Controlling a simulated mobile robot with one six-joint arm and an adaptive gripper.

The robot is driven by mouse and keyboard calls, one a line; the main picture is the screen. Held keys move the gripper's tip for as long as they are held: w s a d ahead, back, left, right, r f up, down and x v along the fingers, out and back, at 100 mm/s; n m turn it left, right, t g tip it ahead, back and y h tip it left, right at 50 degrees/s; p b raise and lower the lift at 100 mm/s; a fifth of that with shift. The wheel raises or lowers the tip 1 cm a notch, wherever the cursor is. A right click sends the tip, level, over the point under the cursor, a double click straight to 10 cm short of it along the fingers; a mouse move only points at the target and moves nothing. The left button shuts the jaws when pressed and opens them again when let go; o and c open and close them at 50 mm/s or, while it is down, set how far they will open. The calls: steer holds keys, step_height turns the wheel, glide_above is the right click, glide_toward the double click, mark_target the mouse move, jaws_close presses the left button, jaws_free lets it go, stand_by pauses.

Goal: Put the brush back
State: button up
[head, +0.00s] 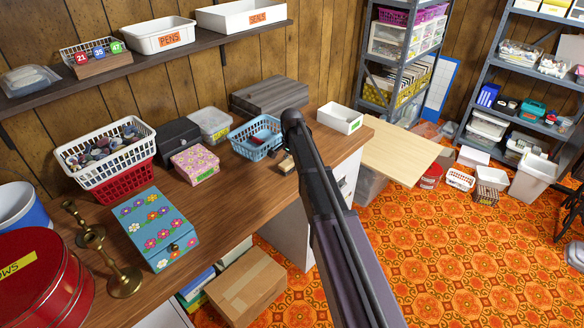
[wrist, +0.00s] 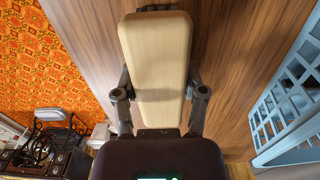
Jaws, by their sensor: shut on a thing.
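The brush shows in the wrist view as a long pale wooden block (wrist: 155,55), its broad smooth face toward the camera. My gripper (wrist: 158,80) is shut on it, with a dark finger along each side. In the head view a small pale end of the brush (head: 286,165) shows by the front edge of the wooden worktop, just right of the blue basket. My arm hides most of the gripper there. The bristles cannot be made out. I cannot tell whether the brush touches the worktop.
The light blue basket (head: 268,148) stands close by and also shows in the wrist view (wrist: 290,105). A flowered pink box (head: 195,165), a white bin (head: 340,118) and a blue flowered box (head: 155,228) stand on the worktop (head: 232,200). Bare worktop lies in front of the basket.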

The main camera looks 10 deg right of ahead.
steer(key=shift+f, duration=0.25)
steer(key=o, duration=1)
steer(key=shift+r, duration=0.1)
steer(key=shift+r, duration=0.1)
step_height(320, 180, up, 12)
steer(key=p, duration=1.2)
stand_by(0.5)
steer(key=s+n, duration=1)
steer(key=s, duration=1.9)
steer(key=shift+n, duration=0.4)
steer(key=shift+d, duration=0.1)
